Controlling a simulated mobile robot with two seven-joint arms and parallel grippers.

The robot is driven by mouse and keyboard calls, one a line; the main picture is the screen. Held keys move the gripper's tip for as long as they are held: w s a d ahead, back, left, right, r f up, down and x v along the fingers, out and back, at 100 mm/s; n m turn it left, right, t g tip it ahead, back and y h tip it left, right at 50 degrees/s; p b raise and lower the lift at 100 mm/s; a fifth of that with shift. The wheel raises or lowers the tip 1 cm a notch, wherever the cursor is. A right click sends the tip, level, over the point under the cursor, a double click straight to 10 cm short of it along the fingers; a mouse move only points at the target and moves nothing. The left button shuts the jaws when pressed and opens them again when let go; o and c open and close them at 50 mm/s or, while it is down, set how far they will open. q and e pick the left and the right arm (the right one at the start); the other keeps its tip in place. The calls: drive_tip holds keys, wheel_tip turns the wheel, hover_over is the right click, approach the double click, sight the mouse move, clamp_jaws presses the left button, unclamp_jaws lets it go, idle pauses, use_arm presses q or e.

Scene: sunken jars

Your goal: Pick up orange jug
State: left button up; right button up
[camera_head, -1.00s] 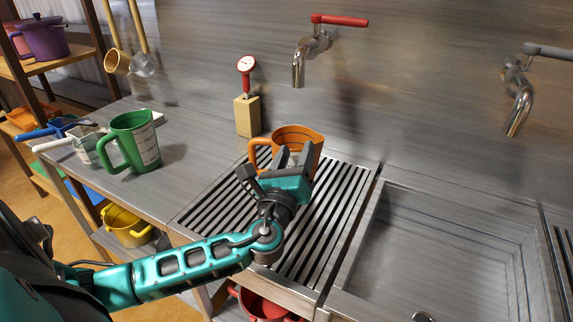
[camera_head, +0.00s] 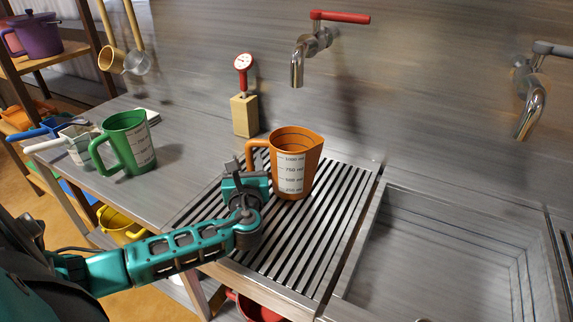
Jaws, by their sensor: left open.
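The orange jug (camera_head: 298,163) stands upright on the slatted drain rack (camera_head: 335,215), with its white measuring scale facing me and its handle on the left. My left gripper (camera_head: 246,165) is open, at the left of the jug beside its handle. I cannot tell whether a finger touches the handle or whether the handle lies between the fingers. My right gripper is not in view.
A green measuring jug (camera_head: 128,145) stands on the counter to the left. A thermometer in a wooden block (camera_head: 245,115) is behind the rack. A red-handled tap (camera_head: 312,45) hangs above. An empty sink (camera_head: 430,255) lies to the right.

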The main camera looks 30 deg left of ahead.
use_arm(q)
drive_tip(key=x, duration=0.4)
drive_tip(key=shift+w, duration=0.5)
clamp_jaws()
drive_tip(key=shift+r, duration=0.1)
